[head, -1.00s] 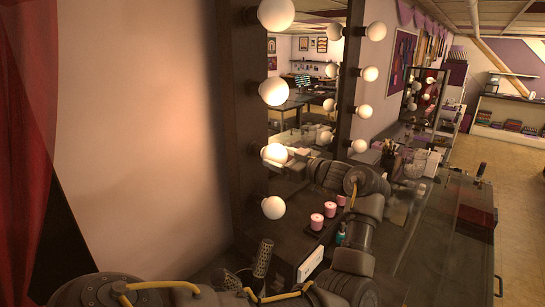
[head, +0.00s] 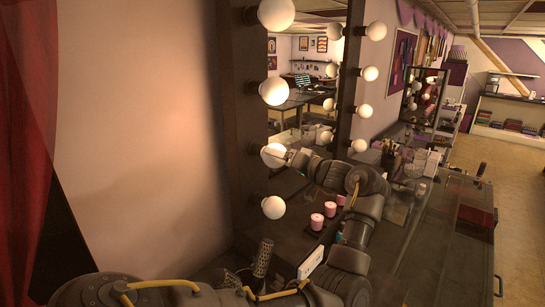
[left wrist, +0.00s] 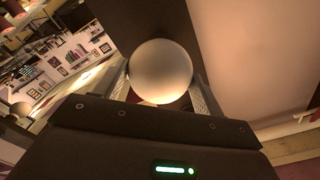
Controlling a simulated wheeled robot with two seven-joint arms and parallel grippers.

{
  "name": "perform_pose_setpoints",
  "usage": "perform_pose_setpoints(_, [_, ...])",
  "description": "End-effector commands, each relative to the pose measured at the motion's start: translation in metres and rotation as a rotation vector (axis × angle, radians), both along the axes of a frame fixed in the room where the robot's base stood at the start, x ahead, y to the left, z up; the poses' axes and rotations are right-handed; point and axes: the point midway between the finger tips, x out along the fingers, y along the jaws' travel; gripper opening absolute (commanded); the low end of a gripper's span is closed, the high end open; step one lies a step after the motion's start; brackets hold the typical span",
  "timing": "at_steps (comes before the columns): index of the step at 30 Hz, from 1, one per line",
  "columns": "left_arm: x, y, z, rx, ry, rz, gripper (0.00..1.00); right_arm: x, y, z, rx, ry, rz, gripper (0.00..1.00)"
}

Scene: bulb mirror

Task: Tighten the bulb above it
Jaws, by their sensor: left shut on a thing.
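A column of round white bulbs runs down the left side of the dark mirror frame (head: 240,120). My left gripper (head: 282,157) is at the third bulb down (head: 270,154), coming from the right. In the left wrist view this bulb (left wrist: 160,70) sits between the two fingers of my left gripper (left wrist: 160,94), which are shut on its sides. The bulb's base and socket are hidden behind it there. The lowest bulb (head: 273,207) is just below, apart from the gripper. My right gripper is not in view.
The second bulb (head: 273,91) and top bulb (head: 276,14) are above. Several pink candles (head: 317,221) stand on the counter below my left arm. A microphone-like mesh object (head: 263,258) stands near the front. A red curtain (head: 25,120) hangs at far left.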

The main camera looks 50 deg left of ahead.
Motion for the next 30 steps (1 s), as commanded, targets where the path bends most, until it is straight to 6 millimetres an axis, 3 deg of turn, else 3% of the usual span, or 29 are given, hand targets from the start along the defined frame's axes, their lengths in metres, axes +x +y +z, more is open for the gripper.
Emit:
perform_pose_setpoints(11, [0.0006,0.0,-0.0014,-0.009,0.059,-0.002,0.48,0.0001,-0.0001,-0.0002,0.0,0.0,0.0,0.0])
perform_pose_setpoints(21, [0.0008,0.0004,-0.0015,-0.051,0.453,-0.002,0.48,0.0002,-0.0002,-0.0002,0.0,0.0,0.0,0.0])
perform_pose_setpoints(29, [0.0007,0.0003,-0.0018,-0.055,0.478,-0.002,0.48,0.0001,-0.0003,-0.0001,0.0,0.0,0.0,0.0])
perform_pose_setpoints(30, [0.0007,0.0004,-0.0018,-0.055,0.478,-0.002,0.73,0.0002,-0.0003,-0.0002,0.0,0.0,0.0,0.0])
